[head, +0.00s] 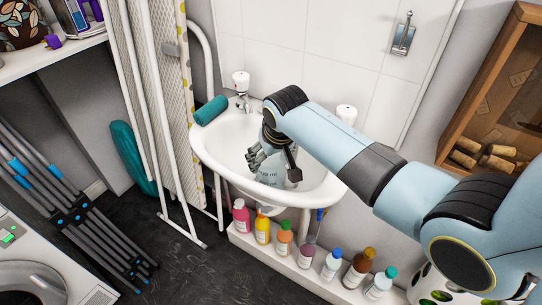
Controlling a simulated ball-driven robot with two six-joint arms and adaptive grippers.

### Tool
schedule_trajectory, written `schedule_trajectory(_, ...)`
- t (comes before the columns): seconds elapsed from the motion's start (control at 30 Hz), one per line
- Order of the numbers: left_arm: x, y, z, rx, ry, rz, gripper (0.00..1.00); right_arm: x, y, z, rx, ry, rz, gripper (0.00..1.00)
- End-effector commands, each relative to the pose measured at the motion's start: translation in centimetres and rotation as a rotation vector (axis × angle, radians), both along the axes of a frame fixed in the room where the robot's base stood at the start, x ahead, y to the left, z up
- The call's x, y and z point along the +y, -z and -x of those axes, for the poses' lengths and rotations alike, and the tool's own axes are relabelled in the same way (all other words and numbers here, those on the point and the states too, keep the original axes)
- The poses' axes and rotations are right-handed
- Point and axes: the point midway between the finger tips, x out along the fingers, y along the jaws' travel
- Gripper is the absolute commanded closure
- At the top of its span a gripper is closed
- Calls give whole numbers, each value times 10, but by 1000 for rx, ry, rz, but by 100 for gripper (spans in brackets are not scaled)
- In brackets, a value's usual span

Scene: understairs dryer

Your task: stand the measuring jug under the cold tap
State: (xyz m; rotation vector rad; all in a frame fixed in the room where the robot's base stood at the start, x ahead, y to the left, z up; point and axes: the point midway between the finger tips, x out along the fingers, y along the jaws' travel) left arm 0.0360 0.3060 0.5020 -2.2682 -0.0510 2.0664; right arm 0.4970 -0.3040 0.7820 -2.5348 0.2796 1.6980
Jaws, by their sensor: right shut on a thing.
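The white basin (207,150) stands against the tiled wall. A tap with a white top (241,82) is at its back left, and another white-topped tap (346,113) is at its back right, partly behind my arm. I cannot read which is cold. My right gripper (262,156) is down inside the basin, shut on the pale measuring jug (268,180), which shows dark printed marks. The gripper and wrist hide part of the jug, and I cannot tell if it touches the basin's bottom. My left gripper is out of view.
A rolled teal cloth (211,110) lies on the basin's left rim. Several bottles, including a pink one (241,216), line the ledge below. A folded clothes airer (75,213) and ironing board (165,100) stand left. A wooden cabinet (470,95) is at right.

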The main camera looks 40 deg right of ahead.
Motion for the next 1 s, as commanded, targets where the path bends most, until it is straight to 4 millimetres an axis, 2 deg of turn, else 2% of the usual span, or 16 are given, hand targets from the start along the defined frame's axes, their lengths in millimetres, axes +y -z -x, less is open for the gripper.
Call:
schedule_trajectory(0.17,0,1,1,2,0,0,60,0,4,0,0,0,0,70)
schedule_trajectory(0.2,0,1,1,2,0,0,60,0,4,0,0,0,0,16)
schedule_trajectory(0.33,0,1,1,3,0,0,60,0,4,0,0,0,0,0)
schedule_trajectory(0.67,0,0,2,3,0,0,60,0,-1,0,0,0,0,0)
schedule_trajectory(0.77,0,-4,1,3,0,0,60,1,-11,4,-1,0,-1,0)
schedule_trajectory(0.93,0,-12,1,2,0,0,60,5,-48,17,-4,-1,0,0)
schedule_trajectory(1.0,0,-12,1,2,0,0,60,11,-46,38,5,-1,-2,0)
